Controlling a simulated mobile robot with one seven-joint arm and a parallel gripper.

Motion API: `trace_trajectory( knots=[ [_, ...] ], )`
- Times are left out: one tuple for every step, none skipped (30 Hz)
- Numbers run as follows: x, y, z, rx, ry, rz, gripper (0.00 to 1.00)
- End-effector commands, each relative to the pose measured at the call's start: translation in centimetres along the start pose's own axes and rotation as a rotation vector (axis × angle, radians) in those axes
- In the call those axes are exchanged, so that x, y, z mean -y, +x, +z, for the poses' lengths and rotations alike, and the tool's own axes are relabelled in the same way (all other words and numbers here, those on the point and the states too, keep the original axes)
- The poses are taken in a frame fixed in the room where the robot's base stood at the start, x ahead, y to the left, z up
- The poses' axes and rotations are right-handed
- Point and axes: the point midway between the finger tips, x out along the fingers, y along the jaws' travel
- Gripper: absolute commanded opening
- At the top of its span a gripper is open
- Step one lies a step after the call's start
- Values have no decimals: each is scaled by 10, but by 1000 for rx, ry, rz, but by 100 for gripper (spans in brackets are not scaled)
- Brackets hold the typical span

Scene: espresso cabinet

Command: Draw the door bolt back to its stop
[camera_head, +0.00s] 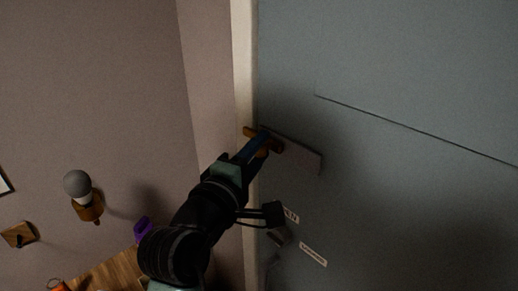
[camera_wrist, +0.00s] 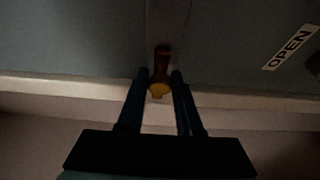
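A pale door frame (camera_head: 243,60) runs down left of the door. An OPEN label (camera_wrist: 290,47) is on the door, with another label (camera_head: 313,254) lower down. A wall lamp (camera_head: 78,185) and a wooden surface (camera_head: 105,275) with a purple object (camera_head: 143,228) are at left.

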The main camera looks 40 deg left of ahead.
Motion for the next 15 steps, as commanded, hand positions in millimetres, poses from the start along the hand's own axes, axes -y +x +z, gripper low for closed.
trace_trajectory(
  knots=[
    [0,0,0,0,0,0,13],
    [0,0,0,0,0,0,8],
    [0,0,0,0,0,0,0],
    [0,0,0,0,0,0,0],
    [0,0,0,0,0,0,0],
    [0,0,0,0,0,0,0],
    [0,0,0,0,0,0,0],
    [0,0,0,0,0,0,0],
    [0,0,0,0,0,0,0],
    [0,0,0,0,0,0,0],
    [0,0,0,0,0,0,0],
    [0,0,0,0,0,0,0],
    [0,0,0,0,0,0,0],
    [0,0,0,0,0,0,0],
    [0,0,0,0,0,0,0]
  ],
)
